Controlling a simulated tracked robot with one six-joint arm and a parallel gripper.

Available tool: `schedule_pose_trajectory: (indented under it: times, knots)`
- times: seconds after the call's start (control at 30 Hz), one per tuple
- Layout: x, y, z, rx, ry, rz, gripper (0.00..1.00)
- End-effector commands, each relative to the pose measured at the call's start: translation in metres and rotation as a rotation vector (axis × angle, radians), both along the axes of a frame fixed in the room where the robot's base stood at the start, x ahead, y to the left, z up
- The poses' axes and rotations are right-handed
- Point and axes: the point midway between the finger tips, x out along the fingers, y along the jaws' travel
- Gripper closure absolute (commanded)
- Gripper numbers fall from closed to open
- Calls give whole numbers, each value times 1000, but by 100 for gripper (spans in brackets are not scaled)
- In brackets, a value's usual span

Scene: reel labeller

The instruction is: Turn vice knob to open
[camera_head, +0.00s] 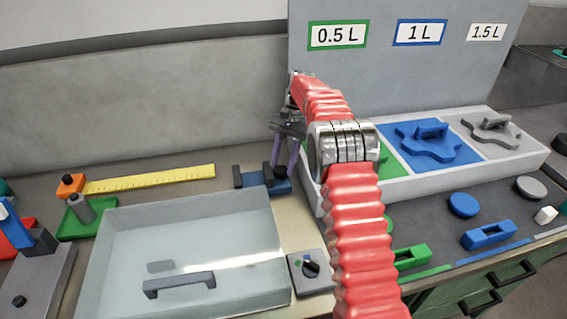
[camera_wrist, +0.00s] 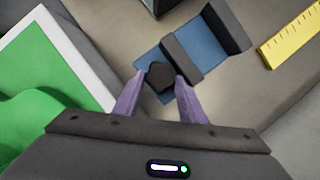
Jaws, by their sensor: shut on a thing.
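The vice (camera_head: 262,180) is a small blue and dark grey block on the bench, behind the clear box's right corner. In the wrist view the vice (camera_wrist: 190,60) shows its blue base and dark jaws. Its dark knob (camera_wrist: 160,76) sits between the purple fingertips of my gripper (camera_wrist: 159,80). My gripper (camera_head: 287,165) reaches down to the vice's right end and is shut on the knob. In the head view the knob is partly hidden by the fingers.
A clear box (camera_head: 190,245) with a handle stands in front of the vice. A yellow ruler (camera_head: 150,180) lies to the left. A white tray (camera_head: 530,158) with green, blue and grey sections is at right. A small switch box (camera_head: 311,272) is in front.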

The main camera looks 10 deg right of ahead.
Motion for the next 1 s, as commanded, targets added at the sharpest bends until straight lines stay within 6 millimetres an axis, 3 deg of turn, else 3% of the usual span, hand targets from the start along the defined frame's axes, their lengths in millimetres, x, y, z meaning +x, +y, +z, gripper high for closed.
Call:
schedule_pose_trajectory:
  times: [0.03, 0.27, 0.3, 0.53, 1.0]
  knots:
    - [-5, 7, -3, 11, 20, 10, 85]
    - [-5, 8, -4, 11, 21, 10, 85]
    - [-5, 8, -4, 11, 21, 10, 61]
    - [-3, 5, -2, 8, 13, 6, 44]
    - [-2, 3, 0, 4, 7, 3, 44]
